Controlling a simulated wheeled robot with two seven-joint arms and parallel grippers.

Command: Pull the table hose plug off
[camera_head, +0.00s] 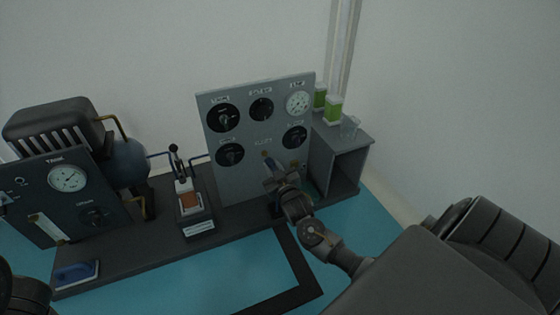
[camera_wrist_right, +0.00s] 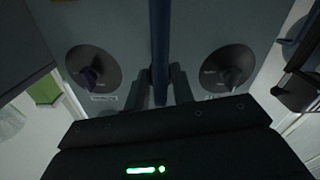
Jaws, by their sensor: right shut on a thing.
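My right gripper (camera_head: 280,182) is in front of the grey upright panel (camera_head: 236,177), low and right of its middle. It is shut on the hose plug, seen as a small blue piece (camera_head: 268,159) at the fingertips. In the right wrist view the blue hose (camera_wrist_right: 159,40) runs down between the two fingers (camera_wrist_right: 163,88). The fingers hide the plug's end, so I cannot tell whether it is still seated. My left gripper is not in view.
Dials and a gauge (camera_head: 298,103) sit on the panel. An open grey box (camera_head: 350,153) with green-filled containers (camera_head: 333,109) stands at right. A dark tank unit (camera_head: 66,205) and a small stand (camera_head: 193,222) are at left. The teal tabletop (camera_head: 205,280) in front has clear room.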

